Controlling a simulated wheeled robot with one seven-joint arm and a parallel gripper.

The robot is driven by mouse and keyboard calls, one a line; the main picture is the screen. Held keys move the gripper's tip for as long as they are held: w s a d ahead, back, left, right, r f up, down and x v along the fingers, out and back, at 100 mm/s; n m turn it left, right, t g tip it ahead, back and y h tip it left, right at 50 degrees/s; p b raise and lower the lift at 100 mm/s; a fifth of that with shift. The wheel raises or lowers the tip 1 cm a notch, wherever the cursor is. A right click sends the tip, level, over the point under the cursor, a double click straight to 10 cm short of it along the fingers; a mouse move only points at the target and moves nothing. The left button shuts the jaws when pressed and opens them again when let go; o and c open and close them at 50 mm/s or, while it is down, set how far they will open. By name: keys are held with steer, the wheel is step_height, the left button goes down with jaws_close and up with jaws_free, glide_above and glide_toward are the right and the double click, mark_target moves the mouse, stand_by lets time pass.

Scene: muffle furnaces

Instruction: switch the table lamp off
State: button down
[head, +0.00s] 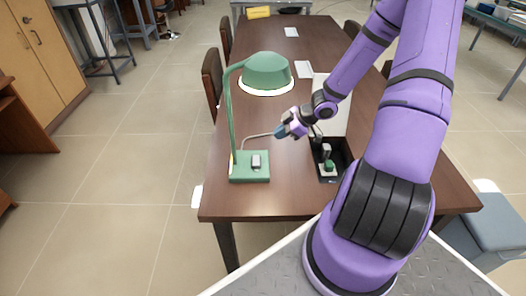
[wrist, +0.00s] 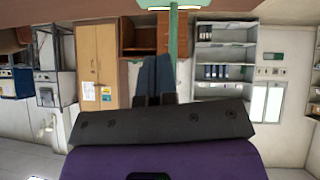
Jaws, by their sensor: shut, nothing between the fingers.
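The green table lamp (head: 267,72) stands at the near left of the wooden table. Its shade hangs from a curved green post, and the rim under the shade looks bright white. A small light-grey switch (head: 256,160) sits on its square green base (head: 250,178). My gripper (head: 281,132) is shut and empty, in the air to the right of the lamp post, above and right of the switch, not touching it. In the wrist view the closed fingers (wrist: 154,75) point toward a green upright strip, likely the lamp post; the switch is not visible there.
A black tray (head: 318,168) with small items lies on the wooden table (head: 290,205) right of the lamp, near my arm. White papers (head: 303,69) lie farther back. Chairs (head: 212,80) line the table's left side. Cabinets (wrist: 97,60) and shelves (wrist: 222,60) stand along the wall.

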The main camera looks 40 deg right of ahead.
glide_toward(255, 157)
steer(key=w+a, duration=0.2)
steer(key=shift+w+a, duration=0.25)
steer(key=shift+w, duration=0.15)
steer(key=f, duration=0.3)
steer(key=shift+w, duration=0.3)
steer(key=shift+w+f, duration=0.1)
steer(key=shift+f, duration=0.55)
steer(key=shift+w+d+f, duration=0.15)
steer(key=shift+f, duration=0.25)
steer(key=shift+s+a+r, duration=0.4)
steer(key=shift+s+a, duration=0.05)
steer(key=shift+s, duration=0.15)
steer(key=shift+r, duration=0.1)
